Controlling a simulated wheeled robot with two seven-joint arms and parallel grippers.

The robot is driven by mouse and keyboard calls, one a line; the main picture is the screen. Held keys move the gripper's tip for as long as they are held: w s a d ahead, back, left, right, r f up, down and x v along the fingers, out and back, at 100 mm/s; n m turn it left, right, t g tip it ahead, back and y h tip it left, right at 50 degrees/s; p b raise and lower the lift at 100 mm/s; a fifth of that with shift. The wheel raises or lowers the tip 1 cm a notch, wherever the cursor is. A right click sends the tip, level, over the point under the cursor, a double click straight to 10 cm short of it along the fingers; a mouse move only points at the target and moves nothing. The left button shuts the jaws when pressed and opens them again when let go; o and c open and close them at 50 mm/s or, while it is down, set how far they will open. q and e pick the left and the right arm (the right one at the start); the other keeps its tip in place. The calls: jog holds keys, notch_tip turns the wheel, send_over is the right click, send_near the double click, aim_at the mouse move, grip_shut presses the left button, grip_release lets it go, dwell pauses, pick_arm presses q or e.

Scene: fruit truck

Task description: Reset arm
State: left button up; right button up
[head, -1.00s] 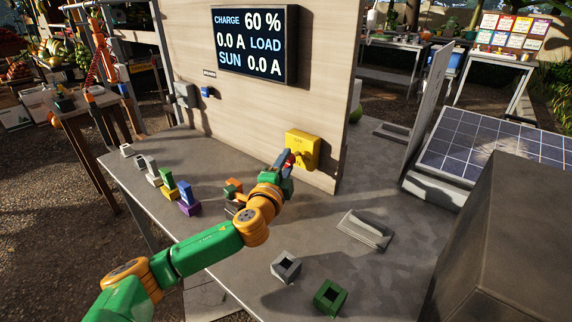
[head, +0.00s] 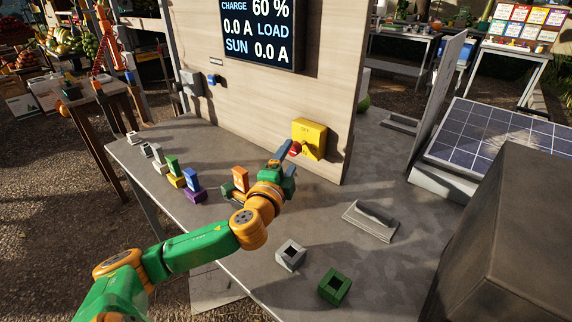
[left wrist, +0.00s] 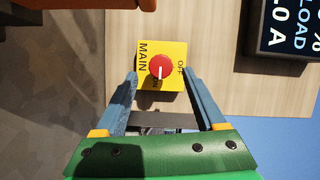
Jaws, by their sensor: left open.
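My left arm reaches from the lower left over the grey table (head: 300,225) in the head view. My left gripper (head: 284,160) is open and empty, just in front of the yellow switch box (head: 314,137) on the wooden panel. The box has a red knob (head: 295,148). In the left wrist view the red knob (left wrist: 161,67) shows between the two blue fingers of the gripper (left wrist: 161,85), apart from both. Its white mark points towards the ON label, and the box also reads MAIN and OFF. My right gripper does not show.
A display (head: 261,30) on the panel reads charge 60 %, load 0.0 A, sun 0.0 A. Several coloured blocks stand at the table's left. Grey (head: 291,255) and green (head: 334,287) sockets and a grey handled plate (head: 370,221) stand at the right. A solar panel (head: 500,135) lies beyond.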

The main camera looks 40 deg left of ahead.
pick_arm(q)
jog(key=v, duration=0.3)
jog(key=shift+s+d, duration=0.15)
jog(key=shift+s, duration=0.2)
